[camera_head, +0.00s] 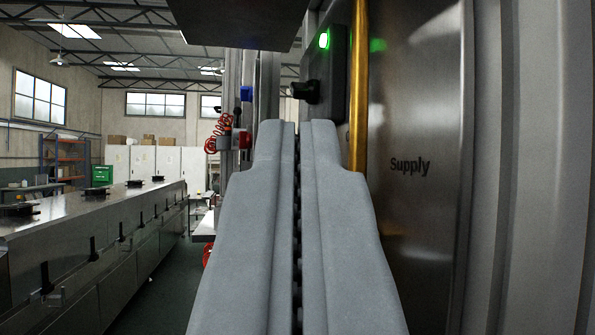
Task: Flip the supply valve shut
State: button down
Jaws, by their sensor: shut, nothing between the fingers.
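My gripper (298,130) is shut and empty, pointing forward in the middle of the view. A steel panel (425,110) on the right bears the word "Supply" (409,166). A yellow vertical pipe (358,85) runs along the panel's left edge, and its lower part is hidden behind my right finger. A dark box (337,75) left of the pipe has a lit green lamp (323,40) and a black knob (306,91). The knob shows just above my fingertips; I cannot tell whether they touch. No handle clearly identifiable as the supply valve's shows.
A long steel machine (110,235) with several black handles runs along the left. A red coiled hose (217,133) and a blue fitting (246,93) are left of my fingertips. A dark overhang (235,20) is above. Floor shows between the machine and my gripper.

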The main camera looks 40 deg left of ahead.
jog(key=shift+s+d+r+n+g+h, duration=0.1)
jog(key=shift+n+g+h, duration=0.1)
jog(key=shift+g+h, duration=0.35)
jog(key=shift+s+d+f+n+g+h, duration=0.1)
jog(key=shift+d+n+g+h, duration=0.15)
jog(key=shift+g, duration=0.45)
jog(key=shift+s+r+n+g+h, duration=0.1)
jog(key=shift+n+g+h, duration=0.05)
jog(key=shift+g+h, duration=0.45)
jog(key=shift+w+f+x, duration=0.1)
jog(key=shift+f+x, duration=0.35)
jog(key=shift+x, duration=1.7)
jog(key=shift+w+f+x, duration=0.1)
jog(key=shift+f+x, duration=0.35)
jog(key=shift+x, duration=1.7)
jog(key=shift+w+f+x, duration=0.1)
jog(key=shift+f+x, duration=0.35)
jog(key=shift+x, duration=1.75)
